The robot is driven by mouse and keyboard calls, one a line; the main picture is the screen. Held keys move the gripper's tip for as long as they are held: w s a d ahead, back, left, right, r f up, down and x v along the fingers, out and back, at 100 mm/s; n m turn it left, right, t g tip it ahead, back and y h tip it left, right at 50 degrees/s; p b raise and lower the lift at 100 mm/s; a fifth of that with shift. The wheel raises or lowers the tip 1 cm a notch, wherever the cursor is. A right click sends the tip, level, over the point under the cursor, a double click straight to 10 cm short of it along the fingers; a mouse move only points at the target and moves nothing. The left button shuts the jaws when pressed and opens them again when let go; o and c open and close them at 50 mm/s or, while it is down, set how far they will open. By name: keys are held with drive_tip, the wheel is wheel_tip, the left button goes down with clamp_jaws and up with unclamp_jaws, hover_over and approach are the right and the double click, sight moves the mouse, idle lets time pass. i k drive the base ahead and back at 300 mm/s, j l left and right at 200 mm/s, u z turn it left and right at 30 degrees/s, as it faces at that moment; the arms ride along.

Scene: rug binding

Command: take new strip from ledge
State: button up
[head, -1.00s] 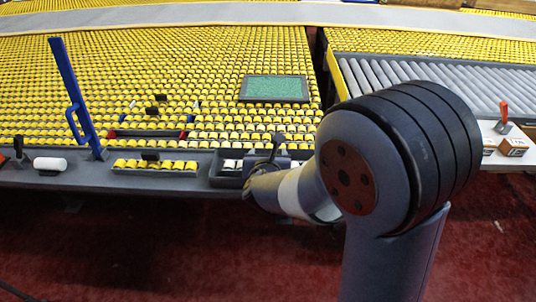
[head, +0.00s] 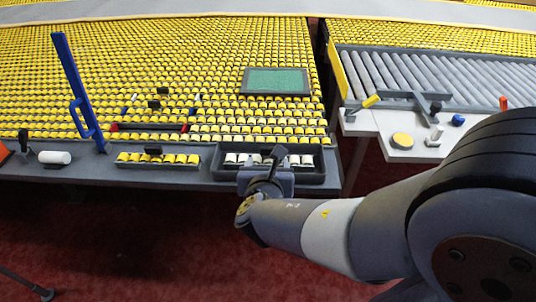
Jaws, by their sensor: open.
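A short strip of yellow rollers (head: 158,159) with a black grip on top lies on the grey front ledge (head: 82,161), left of the grey tray. The tray (head: 319,179) on the ledge holds a row of white, worn-looking rollers (head: 301,160). My gripper (head: 273,166) is open at the front of this tray, well to the right of the yellow strip. A dark upright piece shows just above my gripper; I cannot tell whether it is a finger or a grip. The gripper's own wrist hides the tray's front middle.
A tall blue handled tool (head: 78,95) stands on the ledge at left, near a white roll (head: 55,157). A green screen (head: 276,81) lies on the roller bed. A white side table (head: 399,129) with small items stands at right.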

sight(153, 157)
drive_tip(key=u, duration=1.4)
drive_tip(key=i+j+z, duration=0.15)
drive_tip(key=j+z, duration=0.2)
drive_tip(key=i+j+z, duration=0.15)
drive_tip(key=j+z, duration=0.2)
drive_tip(key=i+j+z, duration=0.1)
drive_tip(key=j+z, duration=0.6)
